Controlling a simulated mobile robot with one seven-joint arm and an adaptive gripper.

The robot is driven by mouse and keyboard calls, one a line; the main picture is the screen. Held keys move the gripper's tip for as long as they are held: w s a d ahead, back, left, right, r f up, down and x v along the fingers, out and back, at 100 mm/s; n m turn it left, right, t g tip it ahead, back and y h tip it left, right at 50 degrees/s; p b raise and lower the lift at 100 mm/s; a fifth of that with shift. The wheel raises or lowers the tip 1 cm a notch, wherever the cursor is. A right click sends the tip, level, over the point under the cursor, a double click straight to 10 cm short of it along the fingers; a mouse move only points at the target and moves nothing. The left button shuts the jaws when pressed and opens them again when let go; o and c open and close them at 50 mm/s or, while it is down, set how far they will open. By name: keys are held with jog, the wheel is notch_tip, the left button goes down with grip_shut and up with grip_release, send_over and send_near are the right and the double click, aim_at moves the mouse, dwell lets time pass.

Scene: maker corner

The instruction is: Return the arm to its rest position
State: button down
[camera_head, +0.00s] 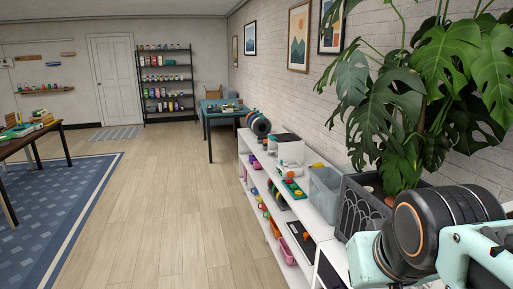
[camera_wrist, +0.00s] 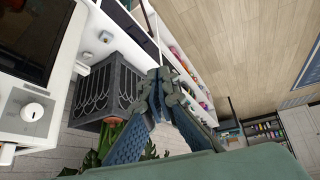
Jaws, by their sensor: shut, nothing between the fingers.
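My gripper (camera_wrist: 163,82) shows in the wrist view with its two blue-grey fingers meeting at the tips. It is shut and holds nothing. It points across the white shelf, near a dark patterned planter box (camera_wrist: 118,82), and I cannot tell how far apart they are. In the head view my mint and black arm fills the lower right corner, beside the planter box (camera_head: 352,203). The fingers do not show there.
A large leafy plant (camera_head: 465,65) rises close to my arm. The white shelf (camera_head: 263,160) runs along the brick wall and carries a grey bin (camera_head: 324,190) and several small items. The wooden floor (camera_head: 185,220) is clear.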

jog(key=shift+g+y, duration=0.5)
jog(key=s+a+f, duration=0.2)
jog(key=shift+a+f, duration=0.2)
jog(key=shift+f, duration=0.15)
